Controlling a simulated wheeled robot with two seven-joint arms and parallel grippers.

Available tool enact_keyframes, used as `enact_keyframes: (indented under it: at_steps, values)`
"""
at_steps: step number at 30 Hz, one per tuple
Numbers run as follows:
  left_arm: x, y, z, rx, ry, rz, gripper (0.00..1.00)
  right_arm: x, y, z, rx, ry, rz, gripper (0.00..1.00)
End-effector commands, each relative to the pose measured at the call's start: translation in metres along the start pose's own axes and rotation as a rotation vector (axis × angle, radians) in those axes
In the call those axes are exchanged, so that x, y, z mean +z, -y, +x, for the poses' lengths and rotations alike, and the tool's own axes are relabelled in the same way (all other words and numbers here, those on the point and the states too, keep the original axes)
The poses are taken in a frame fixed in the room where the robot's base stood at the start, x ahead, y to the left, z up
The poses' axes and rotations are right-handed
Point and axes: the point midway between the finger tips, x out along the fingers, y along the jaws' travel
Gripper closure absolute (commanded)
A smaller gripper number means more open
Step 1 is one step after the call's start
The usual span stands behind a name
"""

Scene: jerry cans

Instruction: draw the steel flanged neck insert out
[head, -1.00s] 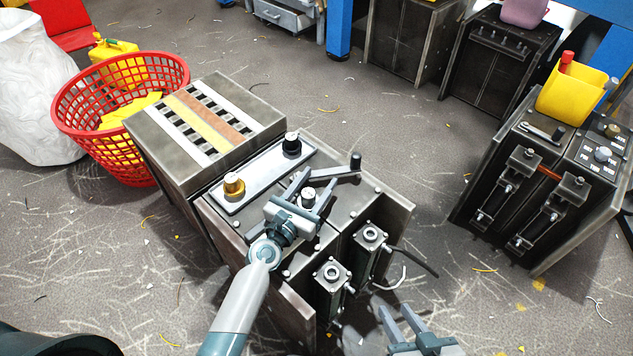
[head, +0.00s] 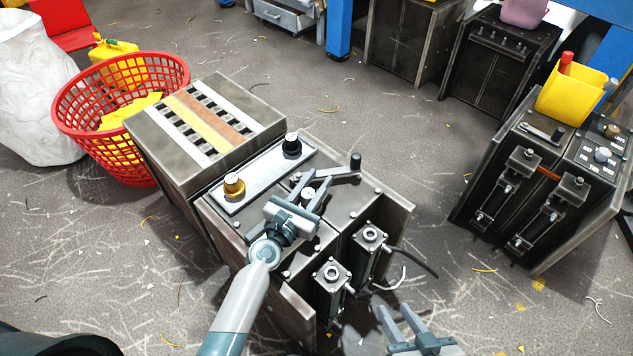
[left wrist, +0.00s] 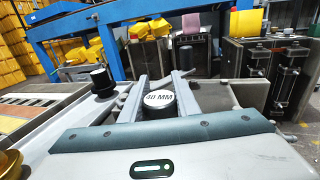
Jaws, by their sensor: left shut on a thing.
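My right gripper (head: 396,316) is open and empty, low at the front, right of the cabinet.
A brass insert (head: 234,186) and a black one (head: 291,146) stand on the same plate. A crank handle (head: 355,162) rises just beyond my left gripper. Two cylinder units (head: 370,238) sit at the cabinet's front. A slotted box (head: 205,120) adjoins at left.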

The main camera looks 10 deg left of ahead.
Motion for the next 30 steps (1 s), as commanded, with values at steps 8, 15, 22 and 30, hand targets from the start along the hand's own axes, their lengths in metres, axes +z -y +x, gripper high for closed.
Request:
enact_keyframes:
  at_steps: [8,15,22,30]
  values:
    - [0.0059,-0.0001,0.0002,0.0,0.001,-0.001,0.98,-0.0045,0.0002,-0.0032,0.001,0.0,-0.001,0.69]
    - [0.0095,0.0,0.0002,0.0,0.001,-0.001,0.98,-0.0076,0.0007,-0.0055,0.001,0.001,-0.001,0.69]
    - [0.0105,0.0,0.0003,0.0,0.001,-0.001,0.98,-0.0084,0.0008,-0.0061,0.001,0.001,-0.001,0.69]
    - [0.011,0.0,0.0004,0.0,0.002,0.0,0.98,-0.0085,0.0008,-0.0061,0.001,0.001,-0.001,0.69]
